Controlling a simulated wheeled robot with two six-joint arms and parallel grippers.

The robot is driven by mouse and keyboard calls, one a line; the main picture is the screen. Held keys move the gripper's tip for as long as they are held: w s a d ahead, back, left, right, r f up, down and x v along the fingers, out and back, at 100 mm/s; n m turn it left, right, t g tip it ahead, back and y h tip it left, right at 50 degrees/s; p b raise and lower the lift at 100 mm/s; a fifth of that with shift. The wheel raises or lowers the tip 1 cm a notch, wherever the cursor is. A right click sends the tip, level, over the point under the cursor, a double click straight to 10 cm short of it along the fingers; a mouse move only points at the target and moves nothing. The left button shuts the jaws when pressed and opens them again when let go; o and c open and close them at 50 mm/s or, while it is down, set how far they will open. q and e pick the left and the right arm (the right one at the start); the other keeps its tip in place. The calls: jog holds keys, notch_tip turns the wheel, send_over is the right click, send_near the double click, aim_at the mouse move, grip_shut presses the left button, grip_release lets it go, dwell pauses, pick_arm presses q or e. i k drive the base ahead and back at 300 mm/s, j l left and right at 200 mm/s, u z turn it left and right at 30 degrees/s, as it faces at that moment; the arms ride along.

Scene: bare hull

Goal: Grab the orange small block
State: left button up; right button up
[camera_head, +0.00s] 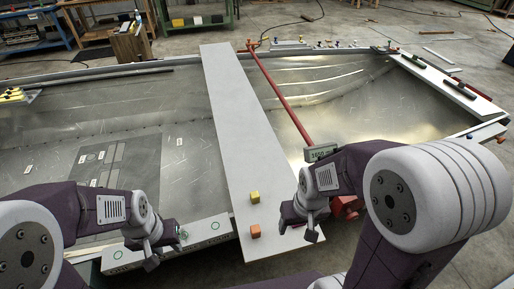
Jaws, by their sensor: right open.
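The small orange block (255,231) sits on a long pale plank (240,130), near the plank's front end. A small yellow block (255,197) sits just behind it on the same plank. My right gripper (296,231) is open and empty, to the right of the orange block near the plank's right edge, apart from the block. My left gripper (166,248) is well to the left of the orange block, over the front edge of the hull. Its fingers look spread with nothing between them.
The plank lies across an open metal hull (180,140). A red bar (280,95) runs along the plank's right side to a grey label box (321,152). A red object (346,208) is partly hidden by my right arm. Much of the plank is bare.

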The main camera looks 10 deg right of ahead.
aim_at(255, 230)
jog(key=i+j+z, duration=0.15)
jog(key=j+z, duration=0.6)
jog(key=i+j+z, duration=0.1)
jog(key=j+z, duration=0.25)
jog(key=j, duration=0.15)
